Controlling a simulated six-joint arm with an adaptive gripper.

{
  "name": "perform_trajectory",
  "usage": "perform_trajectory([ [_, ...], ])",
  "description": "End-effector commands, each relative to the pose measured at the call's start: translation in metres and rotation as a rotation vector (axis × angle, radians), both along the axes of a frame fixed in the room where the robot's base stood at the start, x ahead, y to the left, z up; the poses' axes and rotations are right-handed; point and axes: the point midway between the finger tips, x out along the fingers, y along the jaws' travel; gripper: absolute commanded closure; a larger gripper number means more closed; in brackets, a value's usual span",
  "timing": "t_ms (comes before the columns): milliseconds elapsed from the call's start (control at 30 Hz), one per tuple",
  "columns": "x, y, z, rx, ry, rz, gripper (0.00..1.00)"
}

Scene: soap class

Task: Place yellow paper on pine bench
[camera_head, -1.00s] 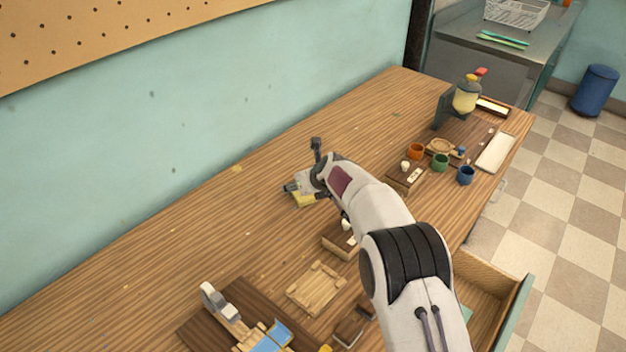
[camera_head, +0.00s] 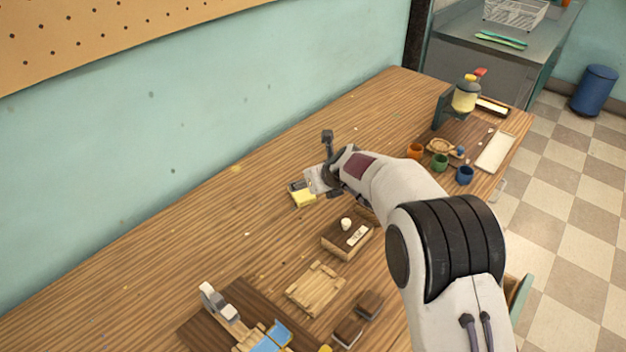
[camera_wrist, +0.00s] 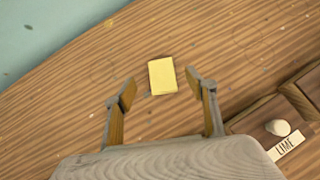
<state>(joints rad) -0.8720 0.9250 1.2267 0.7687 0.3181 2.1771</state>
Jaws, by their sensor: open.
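The yellow paper (camera_head: 303,199) lies flat on the wooden table, left of my gripper in the head view. In the wrist view it is a small pale yellow rectangle (camera_wrist: 162,76), roughly between and slightly beyond the fingertips. My gripper (camera_wrist: 160,86) is open and empty, its two fingers apart on either side of the paper's near end. In the head view my gripper (camera_head: 312,184) is beside the paper, partly hidden by my wrist. A small pale slatted wooden stand (camera_head: 315,288), possibly the pine bench, sits on the table nearer the camera, with nothing on it.
A wooden box (camera_head: 347,238) with a white piece and a label stands between paper and stand; its label reads LIME in the wrist view (camera_wrist: 287,147). Orange (camera_head: 415,151), green and blue cups stand at the right. The table's left strip is mostly clear.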

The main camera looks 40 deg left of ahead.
Motion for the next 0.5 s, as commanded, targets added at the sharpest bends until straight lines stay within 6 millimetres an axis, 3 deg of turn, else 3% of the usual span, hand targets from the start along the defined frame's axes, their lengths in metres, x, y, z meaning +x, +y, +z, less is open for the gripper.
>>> perform_trajectory([
  [500,-0.006,-0.016,0.017,0.000,-0.001,0.001,0.44],
])
